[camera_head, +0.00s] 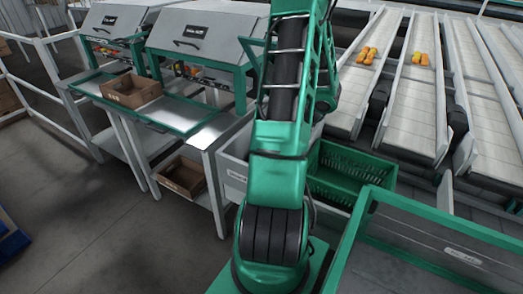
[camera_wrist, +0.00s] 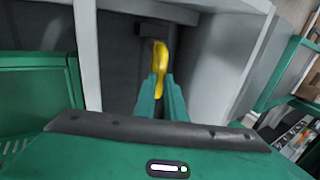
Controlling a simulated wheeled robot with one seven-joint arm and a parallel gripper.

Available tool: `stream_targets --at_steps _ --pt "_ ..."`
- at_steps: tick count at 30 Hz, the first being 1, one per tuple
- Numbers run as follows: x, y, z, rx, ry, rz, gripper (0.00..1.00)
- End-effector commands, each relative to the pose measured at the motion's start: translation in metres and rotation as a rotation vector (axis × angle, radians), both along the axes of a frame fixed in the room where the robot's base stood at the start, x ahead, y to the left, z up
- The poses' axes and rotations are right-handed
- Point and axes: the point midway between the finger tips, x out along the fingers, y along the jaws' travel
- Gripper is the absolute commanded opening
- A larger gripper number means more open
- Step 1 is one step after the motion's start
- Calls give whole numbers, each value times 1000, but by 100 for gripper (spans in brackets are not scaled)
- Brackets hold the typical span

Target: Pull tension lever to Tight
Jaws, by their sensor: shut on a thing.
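A yellow lever (camera_wrist: 159,56), which I take to be the tension lever, stands out from a dark recess in the wrist view. Its upper part curves, and its lower end lies between my fingers. My gripper (camera_wrist: 162,88) is shut on it, with a green finger on each side. A dark block (camera_wrist: 150,27) is just behind the lever's top. No Tight mark can be read here. In the head view my own arm hides the gripper, and the lever is not seen.
Pale grey posts (camera_wrist: 88,55) and a light panel (camera_wrist: 213,65) flank the recess closely. A green crate (camera_wrist: 40,93) is at left. In the head view, a workbench (camera_head: 205,135) with a cardboard box (camera_head: 131,92) is at left, and conveyor lanes (camera_head: 414,100) are at right.

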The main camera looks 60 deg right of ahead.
Motion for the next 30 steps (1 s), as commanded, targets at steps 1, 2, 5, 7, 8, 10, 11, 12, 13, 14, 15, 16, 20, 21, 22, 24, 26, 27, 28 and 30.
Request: stream_targets --at_steps 1,2,5,7,8,10,11,12,13,14,15,16,20,21,22,24,26,27,28,30 --pt "-8 -1 -5 4 7 -6 0" --pt "-11 -1 -6 4 7 -7 0" --pt "-19 -1 -9 3 8 -7 0" --pt "-23 -1 -11 4 7 -7 0" --pt "-24 -1 -12 5 7 -6 0" --pt "-27 -1 -14 4 6 -4 0" --pt "-28 -1 -14 4 6 -4 0" --pt "-29 -1 -15 4 6 -4 0" --pt "-30 -1 -15 5 5 -3 0" --pt "-30 -1 -15 5 5 -3 0" --pt "-31 -1 -16 5 5 -3 0" --pt "-31 -1 -16 5 4 -3 0" --pt "-32 0 -17 5 4 -3 0" --pt "-32 0 -17 5 5 -3 0" --pt "-32 0 -17 5 5 -3 0" --pt "-33 0 -17 6 5 -3 0" --pt "-33 0 -17 6 5 -3 0" --pt "-33 0 -17 6 6 -3 0" --pt "-33 0 -17 6 6 -3 0" --pt "-33 0 -17 6 6 -3 13"
